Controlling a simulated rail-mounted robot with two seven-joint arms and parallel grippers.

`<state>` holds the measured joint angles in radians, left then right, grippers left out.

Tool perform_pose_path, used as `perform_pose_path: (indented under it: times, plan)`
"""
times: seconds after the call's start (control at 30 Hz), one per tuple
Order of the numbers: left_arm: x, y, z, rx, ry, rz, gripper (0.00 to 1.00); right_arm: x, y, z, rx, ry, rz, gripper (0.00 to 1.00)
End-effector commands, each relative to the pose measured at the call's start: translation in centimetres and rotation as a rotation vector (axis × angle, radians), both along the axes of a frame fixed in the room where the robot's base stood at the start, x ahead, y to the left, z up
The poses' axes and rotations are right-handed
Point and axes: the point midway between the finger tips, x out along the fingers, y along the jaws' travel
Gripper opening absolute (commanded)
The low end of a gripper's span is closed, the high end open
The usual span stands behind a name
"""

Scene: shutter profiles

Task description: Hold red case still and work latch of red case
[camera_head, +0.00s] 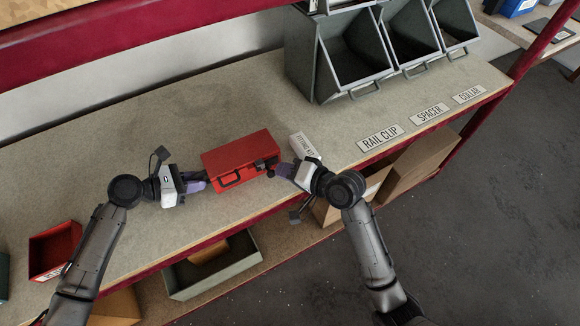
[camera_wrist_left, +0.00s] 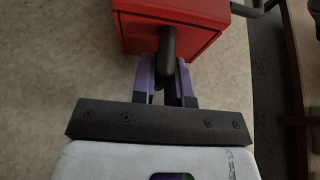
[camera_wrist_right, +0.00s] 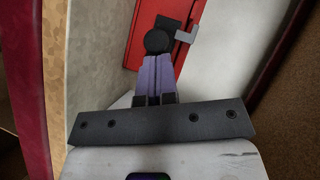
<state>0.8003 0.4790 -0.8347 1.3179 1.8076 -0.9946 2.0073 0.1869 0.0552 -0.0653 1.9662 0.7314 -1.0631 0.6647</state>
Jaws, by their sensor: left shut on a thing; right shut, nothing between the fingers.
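The red case (camera_head: 230,153) lies on the grey worktop, with a dark handle on its front face. My left gripper (camera_head: 203,178) is at the case's left end, its purple fingers shut on a black end handle (camera_wrist_left: 168,50). My right gripper (camera_head: 281,169) is at the case's right end, its purple fingers shut and empty. The latch (camera_head: 266,164) is dark and sits at that end. In the right wrist view a round black knob (camera_wrist_right: 157,40) of the latch is right at the fingertips, with a small grey catch (camera_wrist_right: 186,36) beside it. Whether the fingertips touch the knob is unclear.
A pale labelled block (camera_head: 303,146) stands behind my right gripper. Grey bins (camera_head: 330,60) stand at the back right, with RAIL CLIP (camera_head: 380,138), SPACER and COLLAR labels before them. A small red bin (camera_head: 54,250) is at the left front. The worktop (camera_head: 120,130) behind the case is clear.

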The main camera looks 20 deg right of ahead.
Motion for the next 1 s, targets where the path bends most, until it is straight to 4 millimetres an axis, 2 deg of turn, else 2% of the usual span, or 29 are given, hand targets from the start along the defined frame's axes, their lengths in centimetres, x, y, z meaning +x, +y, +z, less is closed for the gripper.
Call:
perform_pose_path:
  times: [0.33,0.6,0.87,1.0]
  plan:
    - [0.0,0.0,0.0,0.000,0.000,0.000,0.00,0.0,0.2,0.0,0.000,0.000,0.001,0.00]
    - [0.0,-0.1,0.0,-0.001,0.000,-0.001,0.00,-0.5,2.9,0.0,-0.001,0.001,0.002,0.00]
    - [-0.1,-0.2,0.0,-0.001,0.000,-0.003,0.00,-0.4,2.9,0.0,0.000,0.001,0.002,0.00]
    - [-0.1,-0.2,0.0,-0.001,0.000,-0.003,0.00,-0.4,2.2,0.3,-0.001,0.000,0.001,0.00]
